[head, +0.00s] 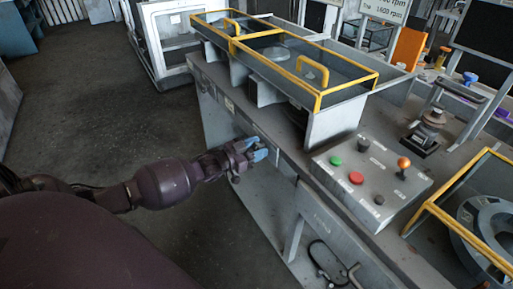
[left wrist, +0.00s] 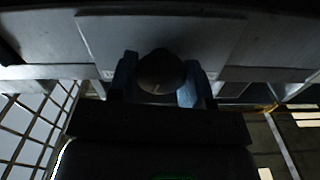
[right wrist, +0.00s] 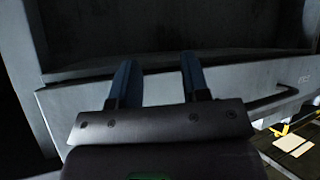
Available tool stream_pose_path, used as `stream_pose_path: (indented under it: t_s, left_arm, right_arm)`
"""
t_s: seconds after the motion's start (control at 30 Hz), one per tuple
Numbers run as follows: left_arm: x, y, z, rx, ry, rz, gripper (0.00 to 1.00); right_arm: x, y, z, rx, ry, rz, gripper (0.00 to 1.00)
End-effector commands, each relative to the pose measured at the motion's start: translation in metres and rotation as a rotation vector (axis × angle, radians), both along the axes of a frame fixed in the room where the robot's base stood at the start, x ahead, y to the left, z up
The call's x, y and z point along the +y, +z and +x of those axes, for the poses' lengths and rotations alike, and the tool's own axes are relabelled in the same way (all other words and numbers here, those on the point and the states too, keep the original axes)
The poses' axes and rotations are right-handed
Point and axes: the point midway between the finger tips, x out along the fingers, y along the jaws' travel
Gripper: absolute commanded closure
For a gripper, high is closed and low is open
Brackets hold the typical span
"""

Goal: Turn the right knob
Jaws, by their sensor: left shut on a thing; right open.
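My left gripper (head: 252,152) is at the front side of the grey machine, below the yellow-framed guard. In the left wrist view its two blue fingers (left wrist: 159,82) stand on either side of a dark round knob (left wrist: 160,70) and are shut on it. The knob sits in front of a grey panel. In the head view the gripper hides the knob, and I cannot tell from there whether it is the right one of a pair. My right gripper (right wrist: 158,75) is open and empty, facing a grey panel; it is outside the head view.
The yellow-framed guard (head: 320,97) rises above my left gripper. A bar handle (right wrist: 272,101) is right of my right gripper. Floor left of the machine is clear.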

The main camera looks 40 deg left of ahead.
Motion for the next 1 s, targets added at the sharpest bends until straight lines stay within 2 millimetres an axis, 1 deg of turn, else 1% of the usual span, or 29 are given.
stream_pose_path:
  t_s: [0.03,0.1,0.2,0.33,0.5,0.73,0.77,0.9,1.0]
  left_arm:
    - [0.0000,0.0032,0.0004,0.017,-0.001,-0.043,0.78]
    - [0.0005,0.0030,0.0004,0.049,0.000,-0.118,0.78]
    - [0.0010,0.0024,0.0004,0.091,-0.001,-0.223,0.78]
    - [0.0017,0.0008,0.0004,0.133,0.000,-0.318,0.78]
    - [0.0016,-0.0002,0.0004,0.151,0.000,-0.363,0.78]
    - [0.0016,-0.0004,0.0003,0.151,0.000,-0.362,0.78]
    - [0.0016,-0.0004,0.0002,0.151,0.000,-0.362,0.52]
    - [0.0016,-0.0003,0.0003,0.150,0.000,-0.361,0.30]
    - [0.0016,-0.0003,0.0003,0.150,0.000,-0.361,0.29]
  right_arm:
    - [0.0005,0.0051,0.0018,-0.008,-0.001,0.002,0.57]
    - [0.0011,0.0077,0.0029,-0.013,-0.004,0.005,0.57]
    - [0.0021,0.0075,0.0028,-0.012,-0.008,0.009,0.57]
    - [0.0029,0.0062,0.0021,-0.009,-0.012,0.012,0.57]
    - [0.0025,0.0062,0.0014,-0.008,-0.012,0.011,0.57]
    - [0.0011,0.0065,0.0011,-0.008,-0.008,0.007,0.57]
    - [0.0009,0.0067,0.0011,-0.008,-0.007,0.006,0.57]
    - [-0.0003,0.0069,0.0009,-0.008,-0.004,0.002,0.57]
    - [-0.0009,0.0071,0.0008,-0.008,-0.002,0.000,0.57]
